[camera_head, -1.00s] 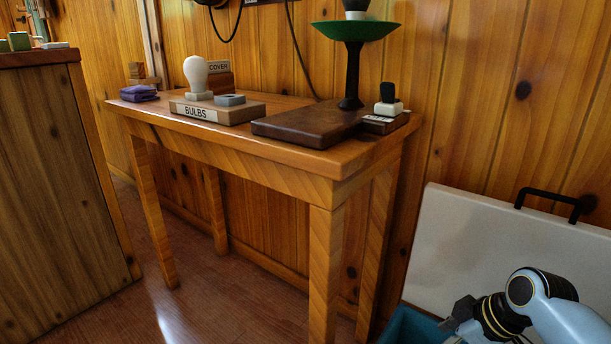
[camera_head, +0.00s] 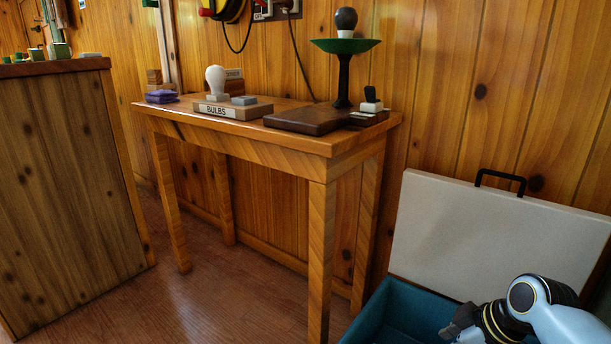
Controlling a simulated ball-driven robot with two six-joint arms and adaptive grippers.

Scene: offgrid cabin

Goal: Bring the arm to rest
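My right arm reaches in at the lower right, over the edge of a teal-lined open case (camera_head: 400,312). Its gripper (camera_head: 462,328) is at the bottom edge of the picture, dark and partly cut off, so I cannot tell whether it is open or shut or holds anything. My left arm and gripper are out of view.
A wooden table (camera_head: 250,137) carries a white bulb on a BULBS block (camera_head: 232,110), a purple cloth (camera_head: 161,97), a dark board (camera_head: 305,119) and a green dish stand (camera_head: 345,46). A wooden cabinet (camera_head: 70,190) stands left. The case's white lid (camera_head: 490,235) stands open. Floor between is clear.

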